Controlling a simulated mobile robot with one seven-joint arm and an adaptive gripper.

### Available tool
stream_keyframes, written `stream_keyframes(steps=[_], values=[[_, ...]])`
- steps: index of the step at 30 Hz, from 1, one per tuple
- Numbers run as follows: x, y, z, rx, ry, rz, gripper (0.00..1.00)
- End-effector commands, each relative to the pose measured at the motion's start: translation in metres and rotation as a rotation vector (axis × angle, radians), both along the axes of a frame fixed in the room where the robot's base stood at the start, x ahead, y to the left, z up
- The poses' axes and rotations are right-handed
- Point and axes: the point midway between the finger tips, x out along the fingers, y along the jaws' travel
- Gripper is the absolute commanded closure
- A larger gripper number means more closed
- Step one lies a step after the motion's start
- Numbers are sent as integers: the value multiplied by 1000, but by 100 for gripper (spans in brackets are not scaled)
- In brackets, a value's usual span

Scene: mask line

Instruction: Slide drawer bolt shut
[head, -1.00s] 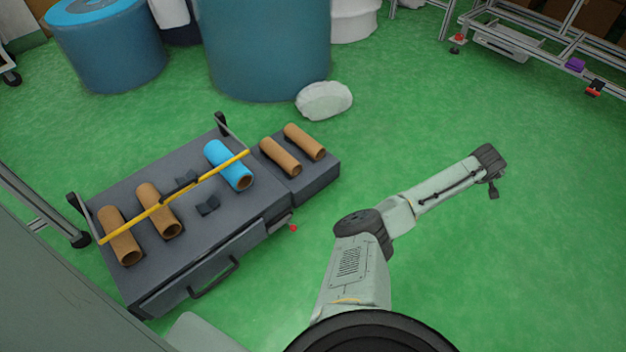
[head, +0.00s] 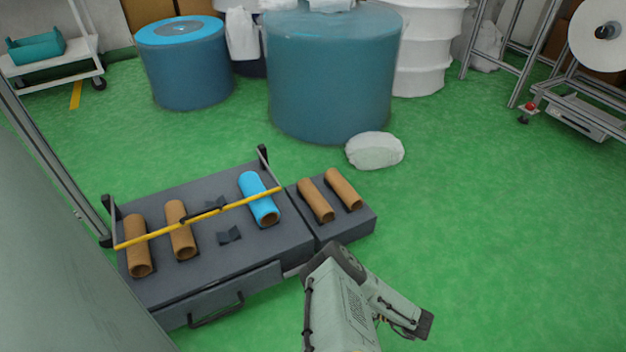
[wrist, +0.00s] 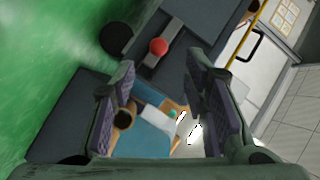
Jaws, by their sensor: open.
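The dark grey drawer unit (head: 270,245) stands at the left in the head view. Its drawer front (head: 225,295) carries a black handle (head: 215,312). In the wrist view a red ball knob (wrist: 158,46) sits on a grey metal bar (wrist: 165,42) on a dark face, which I take as the bolt. My gripper (wrist: 163,82) is open, with a purple-padded finger at each side and nothing gripped. The knob shows beyond the fingertips, above the gap, apart from both pads. In the head view my arm covers the area right of the drawer; the knob and my fingers are not visible there.
Brown tubes (head: 138,245) and a blue tube (head: 259,200) lie on the unit under a yellow bar (head: 200,216). A white sack (head: 375,150) lies on the floor behind. The green floor (head: 510,240) at right is clear.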

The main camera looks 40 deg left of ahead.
Motion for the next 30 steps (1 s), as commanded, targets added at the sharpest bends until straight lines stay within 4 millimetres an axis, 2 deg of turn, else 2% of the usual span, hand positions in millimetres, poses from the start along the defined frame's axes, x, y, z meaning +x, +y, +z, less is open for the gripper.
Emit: stream_keyframes(steps=[2, 9, 15, 27, 30], values=[[-3, 14, -9, -1, 1, 4, 59], [-7, 59, -15, 1, 0, -1, 59], [-11, 83, -20, -1, 1, -2, 59], [-12, 91, -22, -4, 1, -2, 59], [-12, 91, -22, -4, 1, -2, 65]])
